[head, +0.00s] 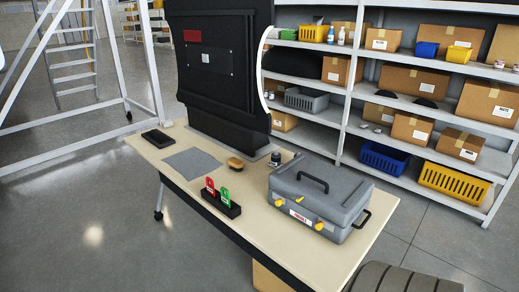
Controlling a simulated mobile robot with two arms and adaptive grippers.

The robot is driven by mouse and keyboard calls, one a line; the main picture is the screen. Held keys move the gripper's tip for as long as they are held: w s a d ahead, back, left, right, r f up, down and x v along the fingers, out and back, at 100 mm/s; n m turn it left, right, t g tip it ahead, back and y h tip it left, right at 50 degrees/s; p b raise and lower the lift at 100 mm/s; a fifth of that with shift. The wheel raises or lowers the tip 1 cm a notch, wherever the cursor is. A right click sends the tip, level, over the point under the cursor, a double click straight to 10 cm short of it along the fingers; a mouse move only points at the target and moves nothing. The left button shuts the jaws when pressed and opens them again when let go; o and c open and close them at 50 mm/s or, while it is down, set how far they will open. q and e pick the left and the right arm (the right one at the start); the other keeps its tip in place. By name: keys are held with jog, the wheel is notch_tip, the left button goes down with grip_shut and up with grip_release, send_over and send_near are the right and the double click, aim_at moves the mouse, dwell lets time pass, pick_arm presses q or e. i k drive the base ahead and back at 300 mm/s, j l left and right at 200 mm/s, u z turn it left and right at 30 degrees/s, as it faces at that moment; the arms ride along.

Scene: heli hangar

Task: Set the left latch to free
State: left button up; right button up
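A closed grey case (338,212) sits on the right part of the workbench, its black handle (312,181) on the lid. Two yellow latches are on its front face. The left latch (279,200) is near the front-left corner, and the right latch (319,226) is farther right, with a white label (300,218) bearing red text between them. The latches are too small to tell how each is set. Neither of my grippers is in view.
On the workbench (247,233), a black holder (221,204) with red and green tags stands left of the case. A brush (236,163), a dark jar (275,159), a grey mat (192,162) and a black tray (157,138) lie farther back. Shelves (345,120) stand behind.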

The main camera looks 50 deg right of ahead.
aim_at(278, 202)
jog(key=i+j+z, duration=0.1)
jog(key=i+z, duration=0.3)
jog(key=i+j+z, duration=0.2)
jog(key=i+z, duration=0.25)
jog(key=i+j+z, duration=0.65)
jog(key=z, duration=0.2)
jog(key=i+j+z, duration=0.15)
jog(key=j+z, duration=0.35)
jog(key=i+j+z, duration=0.1)
jog(key=j+z, duration=0.7)
jog(key=z, duration=0.15)
jog(key=i+j+z, duration=0.2)
jog(key=z, duration=0.15)
jog(key=i+j+z, duration=0.15)
jog(key=j+z, duration=0.15)
jog(key=i+j+z, duration=0.1)
jog(key=j+z, duration=0.25)
